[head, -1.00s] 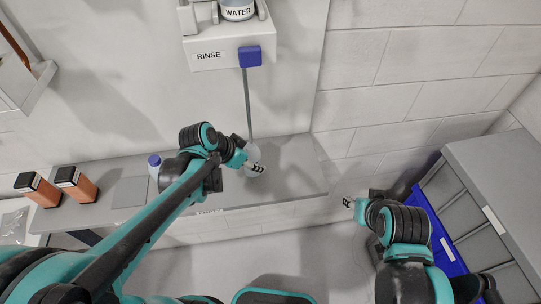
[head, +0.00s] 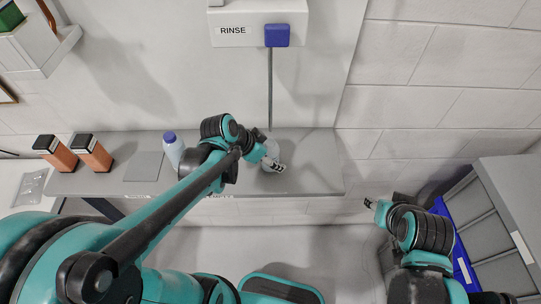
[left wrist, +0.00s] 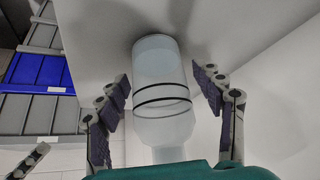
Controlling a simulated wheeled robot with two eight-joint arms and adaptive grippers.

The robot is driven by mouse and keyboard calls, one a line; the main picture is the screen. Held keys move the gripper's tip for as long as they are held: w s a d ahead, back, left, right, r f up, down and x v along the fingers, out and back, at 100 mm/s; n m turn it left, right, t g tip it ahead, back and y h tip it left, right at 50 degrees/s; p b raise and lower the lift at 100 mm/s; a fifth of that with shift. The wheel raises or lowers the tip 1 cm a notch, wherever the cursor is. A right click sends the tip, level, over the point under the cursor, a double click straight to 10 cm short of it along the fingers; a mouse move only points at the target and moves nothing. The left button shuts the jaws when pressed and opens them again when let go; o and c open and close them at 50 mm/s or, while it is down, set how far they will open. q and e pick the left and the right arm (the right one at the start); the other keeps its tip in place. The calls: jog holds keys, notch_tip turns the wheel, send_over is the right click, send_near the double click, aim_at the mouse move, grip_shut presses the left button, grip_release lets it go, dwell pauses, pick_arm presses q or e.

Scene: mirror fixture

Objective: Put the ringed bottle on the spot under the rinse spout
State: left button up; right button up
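The ringed bottle (left wrist: 160,95) is pale and translucent with two black rings. In the left wrist view it stands between the fingers of my left gripper (left wrist: 165,95), its base on a grey surface. Gaps show between the bottle and both fingers, so the gripper is open around it. In the head view the bottle (head: 272,147) is partly hidden by my left gripper (head: 274,165), on the grey shelf (head: 315,165) below the blue rinse spout (head: 277,36). Any mark under the bottle is hidden. My right gripper (head: 370,204) is away from the shelf; its fingers are too small to read.
A blue-capped bottle (head: 172,148) stands left of my left wrist, near a flat grey plate (head: 144,166). Two orange boxes with black tops (head: 92,153) are further left. Blue and grey bins (head: 470,225) stand at the right. The shelf's right end is clear.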

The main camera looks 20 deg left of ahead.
pick_arm(q)
jog(key=shift+s+a+r, duration=0.1)
jog(key=shift+s, duration=0.05)
jog(key=shift+r, duration=0.2)
jog(key=p+v, duration=0.4)
jog(key=v, duration=0.7)
jog(key=s+n+y, duration=0.1)
jog(key=s+n, duration=0.1)
jog(key=s+n+t+y, duration=0.1)
jog(key=n, duration=0.2)
jog(key=s+n+t+y, duration=0.1)
jog(key=s+n+y, duration=0.1)
jog(key=n, duration=0.1)
jog(key=shift+s+a+f, duration=0.3)
jog(key=shift+a+f, duration=0.1)
